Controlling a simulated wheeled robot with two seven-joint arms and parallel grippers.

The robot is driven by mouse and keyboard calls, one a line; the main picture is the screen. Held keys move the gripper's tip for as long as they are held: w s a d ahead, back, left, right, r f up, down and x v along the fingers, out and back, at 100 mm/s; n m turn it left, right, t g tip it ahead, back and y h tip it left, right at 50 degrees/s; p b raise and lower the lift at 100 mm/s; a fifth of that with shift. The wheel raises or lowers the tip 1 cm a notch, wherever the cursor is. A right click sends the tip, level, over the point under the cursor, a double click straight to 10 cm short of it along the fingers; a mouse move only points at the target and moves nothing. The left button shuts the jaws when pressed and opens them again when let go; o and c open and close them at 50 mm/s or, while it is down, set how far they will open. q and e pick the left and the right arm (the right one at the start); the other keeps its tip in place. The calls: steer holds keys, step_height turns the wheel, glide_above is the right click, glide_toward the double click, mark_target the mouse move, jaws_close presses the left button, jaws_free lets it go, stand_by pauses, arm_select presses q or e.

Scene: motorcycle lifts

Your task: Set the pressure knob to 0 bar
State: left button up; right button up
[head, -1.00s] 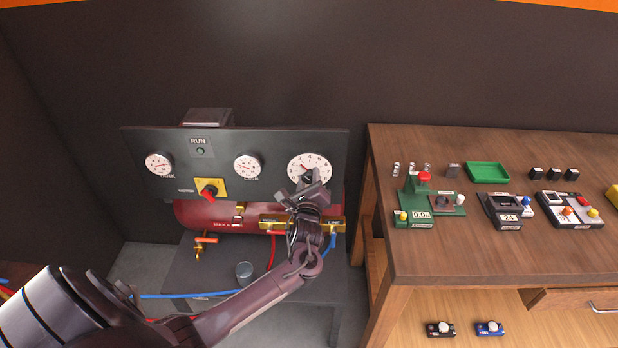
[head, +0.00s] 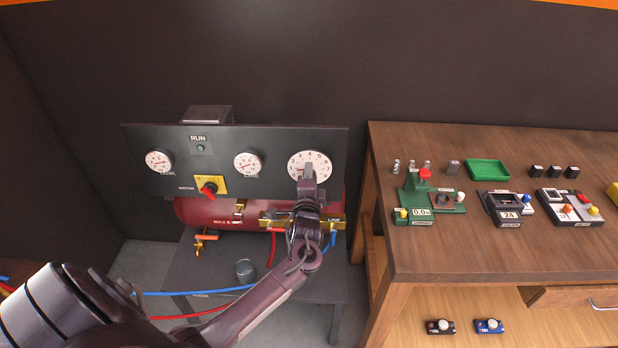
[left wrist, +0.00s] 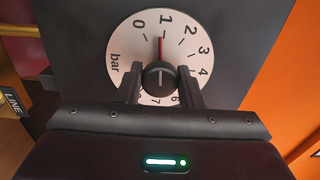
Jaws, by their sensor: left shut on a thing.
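The pressure knob (left wrist: 160,73) is a small black round knob at the middle of a white dial marked in bar (left wrist: 117,63). Its red pointer stands close to the 1 mark in the left wrist view. In the head view the same dial (head: 324,158) is at the right end of the dark panel, and my gripper hides the knob. My left gripper (left wrist: 160,80) is shut on the knob, one finger on each side. It also shows in front of the dial in the head view (head: 308,168). My right gripper is not in view.
The panel (head: 275,160) also carries two smaller gauges (head: 159,161) (head: 248,163) and a red switch on a yellow plate (head: 209,187). A red tank (head: 190,212) with brass fittings lies below it. A wooden bench (head: 440,255) with several devices stands to the right.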

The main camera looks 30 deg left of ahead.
arm_select(q)
steer(key=n, duration=0.4)
steer(key=shift+n+b, duration=0.4)
stand_by(0.4)
steer(key=o, duration=1)
steer(key=shift+c, duration=0.2)
steer(key=b+v, duration=0.2)
steer(key=v, duration=0.5)
steer(key=shift+s+d, duration=0.2)
steer(key=shift+s, duration=0.15)
